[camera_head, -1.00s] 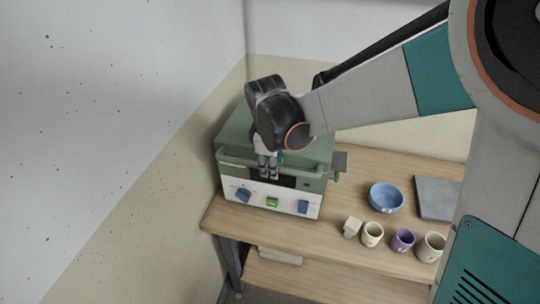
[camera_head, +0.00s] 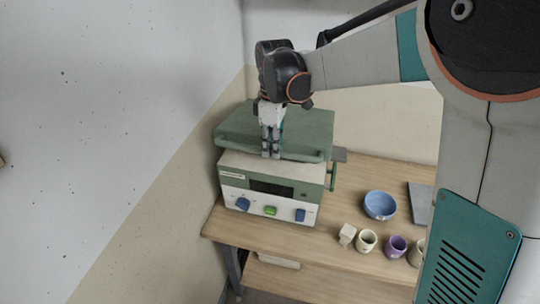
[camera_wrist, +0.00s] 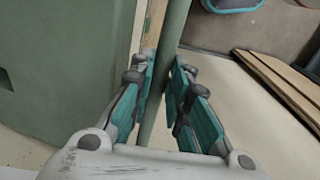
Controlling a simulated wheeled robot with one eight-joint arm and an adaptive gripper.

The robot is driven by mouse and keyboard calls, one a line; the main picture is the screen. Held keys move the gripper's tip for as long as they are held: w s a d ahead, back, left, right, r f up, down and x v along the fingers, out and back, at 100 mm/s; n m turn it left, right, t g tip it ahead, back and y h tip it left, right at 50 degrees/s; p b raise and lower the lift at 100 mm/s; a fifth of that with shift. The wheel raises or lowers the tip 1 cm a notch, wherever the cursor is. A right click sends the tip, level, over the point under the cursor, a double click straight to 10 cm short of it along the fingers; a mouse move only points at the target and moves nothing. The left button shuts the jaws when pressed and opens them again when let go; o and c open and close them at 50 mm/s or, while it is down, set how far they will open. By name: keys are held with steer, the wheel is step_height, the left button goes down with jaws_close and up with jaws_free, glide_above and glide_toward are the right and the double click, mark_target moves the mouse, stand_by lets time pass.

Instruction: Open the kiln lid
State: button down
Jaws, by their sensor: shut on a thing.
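The kiln (camera_head: 268,190) is a cream and green box on the wooden table, with blue and green controls on its front. My gripper (camera_head: 271,154) is at the lid's front edge, shut on the lid handle (camera_wrist: 172,40), a green bar that runs between the fingers (camera_wrist: 162,88) in the wrist view. The kiln's inside is hidden from the head camera.
A wall is close on the left.

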steer(key=w+d+r+p, duration=0.1)
steer(key=w+r+p, duration=0.25)
steer(key=r, duration=0.35)
steer(key=w+d+r+p, duration=0.2)
steer(key=w+r+p, duration=0.15)
steer(key=r, duration=0.35)
steer(key=w+d+r+p, duration=0.2)
steer(key=w+r, duration=0.2)
steer(key=w, duration=0.2)
steer(key=w+d+r+p, duration=0.2)
steer(key=w+r+p, duration=0.1)
steer(key=w, duration=0.4)
steer(key=shift+d+r+p, duration=0.35)
steer(key=shift+r, duration=0.15)
